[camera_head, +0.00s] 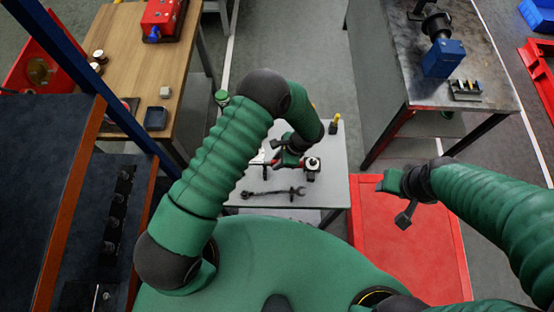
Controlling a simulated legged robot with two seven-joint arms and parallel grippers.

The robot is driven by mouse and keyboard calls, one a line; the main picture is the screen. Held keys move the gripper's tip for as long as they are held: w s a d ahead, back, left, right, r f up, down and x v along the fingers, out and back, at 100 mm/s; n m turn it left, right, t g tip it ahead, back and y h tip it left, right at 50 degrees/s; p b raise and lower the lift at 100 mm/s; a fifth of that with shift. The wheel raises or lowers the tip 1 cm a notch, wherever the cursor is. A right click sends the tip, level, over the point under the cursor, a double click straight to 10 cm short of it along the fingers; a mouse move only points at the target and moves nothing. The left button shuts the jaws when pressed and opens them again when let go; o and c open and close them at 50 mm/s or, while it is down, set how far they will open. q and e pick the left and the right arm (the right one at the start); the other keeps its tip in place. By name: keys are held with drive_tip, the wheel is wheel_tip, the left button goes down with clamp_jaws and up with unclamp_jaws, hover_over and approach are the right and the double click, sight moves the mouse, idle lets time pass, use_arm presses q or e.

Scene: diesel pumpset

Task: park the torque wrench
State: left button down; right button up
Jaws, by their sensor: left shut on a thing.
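My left gripper (290,160) is over the small light-grey table in the middle of the view. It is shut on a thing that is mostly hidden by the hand. A red and dark piece with a round head (313,163) shows beside the fingers and looks like part of the torque wrench; I cannot tell how far it is off the surface. A dark open-ended spanner (272,192) lies on the table's near part. My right gripper (396,192) is above the red surface at the right, away from the tools; its finger gap is not clear.
The light-grey table (325,193) has a yellow-topped item (335,122) at its far right corner. A wooden bench (130,45) stands at the left. A metal bench (400,60) with a blue device (443,58) stands at the right. A red surface (375,240) adjoins the small table.

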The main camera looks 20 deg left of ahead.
use_arm(q)
drive_tip(key=shift+h, duration=0.3)
drive_tip(key=f+b, duration=0.2)
drive_tip(key=w+f+b, duration=0.1)
drive_tip(key=f+b, duration=0.1)
drive_tip(key=shift+d+f, duration=0.15)
drive_tip(key=shift+s+f+b, duration=0.25)
drive_tip(key=shift+f+b, duration=0.4)
drive_tip(key=shift+b, duration=0.15)
drive_tip(key=shift+w+f, duration=0.1)
drive_tip(key=shift+f, duration=0.05)
use_arm(e)
drive_tip(key=x, duration=0.5)
drive_tip(key=shift+s+d+f, duration=0.1)
drive_tip(key=shift+f, duration=0.15)
use_arm(q)
drive_tip(key=shift+f+b, duration=0.9)
drive_tip(key=shift+b, duration=0.1)
use_arm(e)
drive_tip(key=shift+x, duration=0.85)
use_arm(q)
drive_tip(key=c, duration=1.1)
unclamp_jaws()
use_arm(e)
drive_tip(key=shift+s, duration=0.2)
